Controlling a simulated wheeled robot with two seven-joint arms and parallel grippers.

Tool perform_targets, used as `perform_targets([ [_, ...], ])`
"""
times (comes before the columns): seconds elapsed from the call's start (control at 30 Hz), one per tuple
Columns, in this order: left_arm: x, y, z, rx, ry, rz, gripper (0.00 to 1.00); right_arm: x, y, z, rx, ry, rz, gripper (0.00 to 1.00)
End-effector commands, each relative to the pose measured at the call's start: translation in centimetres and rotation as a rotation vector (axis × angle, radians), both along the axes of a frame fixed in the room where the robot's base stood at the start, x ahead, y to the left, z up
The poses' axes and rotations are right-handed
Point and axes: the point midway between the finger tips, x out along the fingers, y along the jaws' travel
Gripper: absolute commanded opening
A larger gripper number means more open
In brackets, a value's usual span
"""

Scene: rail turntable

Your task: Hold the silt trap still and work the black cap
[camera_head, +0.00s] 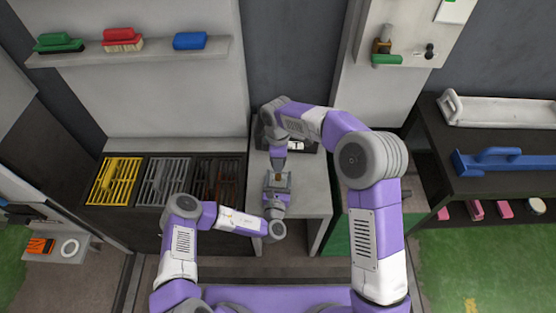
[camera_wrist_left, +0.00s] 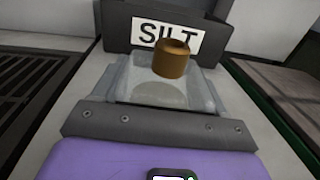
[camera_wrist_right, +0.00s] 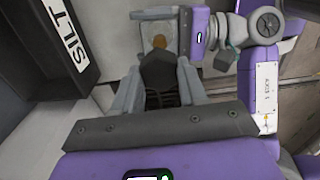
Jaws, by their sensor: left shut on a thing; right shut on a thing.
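The silt trap shows an upright brown cylinder (camera_wrist_left: 171,58) with a darker top in the left wrist view. My left gripper (camera_wrist_left: 165,80) is shut on the trap; its lower part between the fingers is hard to make out. The brown part also shows in the right wrist view (camera_wrist_right: 159,42). My right gripper (camera_wrist_right: 155,90) is shut on the black cap (camera_wrist_right: 158,70), in front of the trap in that view. No cap shows on the brown cylinder in the left wrist view. In the head view my right gripper (camera_head: 279,167) is just above my left gripper (camera_head: 277,181).
A dark bin (camera_wrist_left: 118,25) labelled SILT stands at the back of the grey bench (camera_head: 312,190). Left of it are trays with yellow (camera_head: 115,180), grey and rusty grates. A shelf (camera_head: 130,55) holds brushes. A dark rack (camera_head: 490,185) stands at the right.

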Motion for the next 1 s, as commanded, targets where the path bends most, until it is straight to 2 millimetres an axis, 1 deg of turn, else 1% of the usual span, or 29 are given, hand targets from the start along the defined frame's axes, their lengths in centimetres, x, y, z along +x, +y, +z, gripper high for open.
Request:
perform_targets([
  [0.13,0.0,0.0,-0.1,0.0,0.002,0.0,0.18,0.0,0.0,0.0,0.0,0.0,0.0,0.05],
  [0.17,0.0,0.0,-0.1,0.0,0.002,0.0,0.74,0.0,0.0,0.0,0.0,0.0,0.0,0.05],
  [0.33,0.0,0.0,-0.1,0.0,0.001,0.0,1.0,0.0,0.0,0.0,0.0,0.0,0.0,0.05],
  [0.57,-0.1,0.0,0.0,0.0,0.001,0.0,1.0,0.0,0.0,0.0,0.0,0.0,0.0,0.05],
  [0.67,-0.6,0.0,-0.1,-0.001,0.002,-0.001,1.0,0.0,0.0,0.0,0.0,0.0,0.0,0.05],
  [0.77,-1.9,0.2,-0.1,-0.002,0.004,-0.002,1.0,0.0,0.0,0.0,0.0,0.0,0.0,0.05],
  [1.0,-7.0,0.7,-0.1,-0.002,0.004,-0.002,1.0,0.0,0.0,0.0,0.0,0.0,0.0,0.05],
])
